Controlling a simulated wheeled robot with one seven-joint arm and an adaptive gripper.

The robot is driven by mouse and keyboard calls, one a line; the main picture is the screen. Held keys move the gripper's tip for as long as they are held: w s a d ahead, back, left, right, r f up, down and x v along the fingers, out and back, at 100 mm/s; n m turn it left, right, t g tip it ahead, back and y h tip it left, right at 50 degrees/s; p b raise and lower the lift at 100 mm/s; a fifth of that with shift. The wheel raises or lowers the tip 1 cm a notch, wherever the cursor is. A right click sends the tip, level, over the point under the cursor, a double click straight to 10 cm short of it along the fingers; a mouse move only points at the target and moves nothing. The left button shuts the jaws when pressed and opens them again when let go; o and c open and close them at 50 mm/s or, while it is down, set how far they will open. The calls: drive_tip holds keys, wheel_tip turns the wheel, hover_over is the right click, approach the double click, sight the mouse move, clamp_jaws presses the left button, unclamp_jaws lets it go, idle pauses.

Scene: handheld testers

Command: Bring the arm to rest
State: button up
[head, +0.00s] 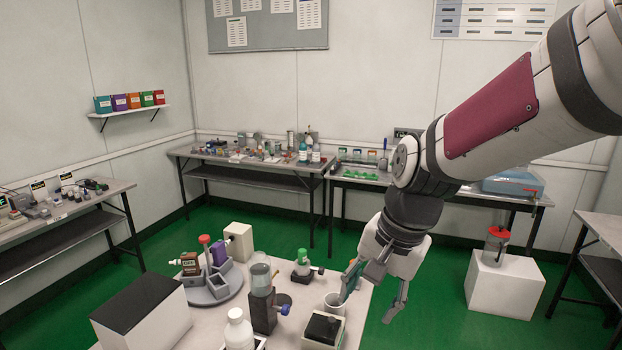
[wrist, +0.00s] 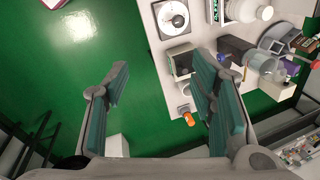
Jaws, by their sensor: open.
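My gripper (head: 368,306) hangs at the end of my arm in the head view, over the right edge of the near table (head: 290,290). Its two fingers are spread apart with nothing between them. One finger is close to a white cup (head: 335,303) in the picture; I cannot tell whether they touch. In the wrist view my gripper (wrist: 162,78) shows both teal finger pads wide apart, with green floor and the table's edge beyond them.
A white pedestal (head: 503,288) stands right. Green floor between is clear.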

drive_tip(key=s+d+r+n+t+h, duration=0.1)
drive_tip(key=s+d+r+n, duration=0.2)
drive_tip(key=s+d, duration=0.2)
drive_tip(key=s+d+r+n+t+h, duration=0.1)
drive_tip(key=s+d+r+n+t, duration=0.1)
drive_tip(key=s, duration=0.9)
drive_tip(key=d+r+n, duration=0.1)
drive_tip(key=d+r, duration=0.1)
drive_tip(key=d, duration=0.1)
drive_tip(key=shift+n, duration=0.4)
